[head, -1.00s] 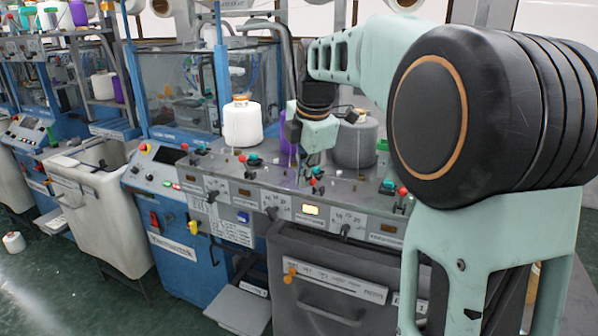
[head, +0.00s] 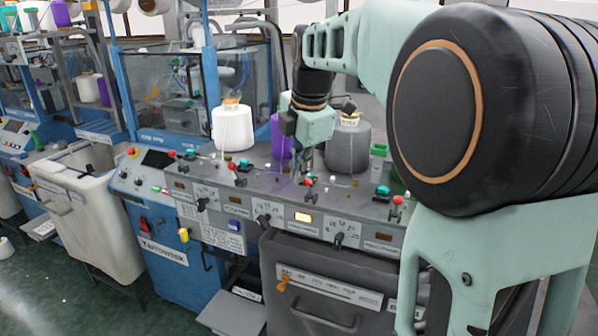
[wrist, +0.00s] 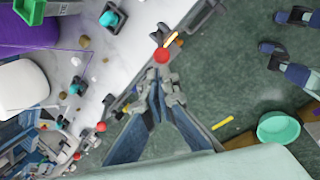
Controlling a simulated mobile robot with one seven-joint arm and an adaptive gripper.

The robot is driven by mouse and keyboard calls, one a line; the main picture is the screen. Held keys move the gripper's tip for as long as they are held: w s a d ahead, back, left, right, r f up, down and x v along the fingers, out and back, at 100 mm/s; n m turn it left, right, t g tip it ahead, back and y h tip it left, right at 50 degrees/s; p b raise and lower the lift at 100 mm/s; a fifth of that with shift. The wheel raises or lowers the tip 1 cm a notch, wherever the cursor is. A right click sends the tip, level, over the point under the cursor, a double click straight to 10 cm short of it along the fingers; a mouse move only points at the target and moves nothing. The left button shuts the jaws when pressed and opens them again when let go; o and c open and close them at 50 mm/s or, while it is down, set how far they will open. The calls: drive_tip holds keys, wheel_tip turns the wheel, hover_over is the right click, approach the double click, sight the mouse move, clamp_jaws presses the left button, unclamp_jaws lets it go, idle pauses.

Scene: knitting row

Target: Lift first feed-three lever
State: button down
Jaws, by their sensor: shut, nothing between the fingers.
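The machine's sloping control panel (head: 270,178) carries several red-knobbed levers along its front edge. One red knob (head: 308,181) sits above the lit yellow display (head: 303,217). My gripper (head: 304,172) is shut and empty, pointing down close to that knob. In the wrist view my gripper's fingertips (wrist: 161,76) are just short of a red knob (wrist: 162,55), with a lit yellow strip (wrist: 170,39) beside it. I cannot tell whether they touch. Other red knobs stand to the left (head: 231,166) and right (head: 398,200). The panel lettering is too small to tell which is feed three.
A white yarn cone (head: 232,128), a purple cone (head: 279,136) and a grey cone (head: 347,146) stand behind the levers. Black switches (head: 263,220) stick out from the front face. Floor is open in front, with a teal bowl (wrist: 278,128) on it in the wrist view.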

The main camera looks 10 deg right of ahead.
wheel_tip(320, 180, up, 9)
drive_tip(key=w+p, duration=0.1)
drive_tip(key=shift+d+r, duration=0.15)
drive_tip(key=shift+d, duration=0.05)
idle(0.7)
drive_tip(key=shift+w, duration=0.1)
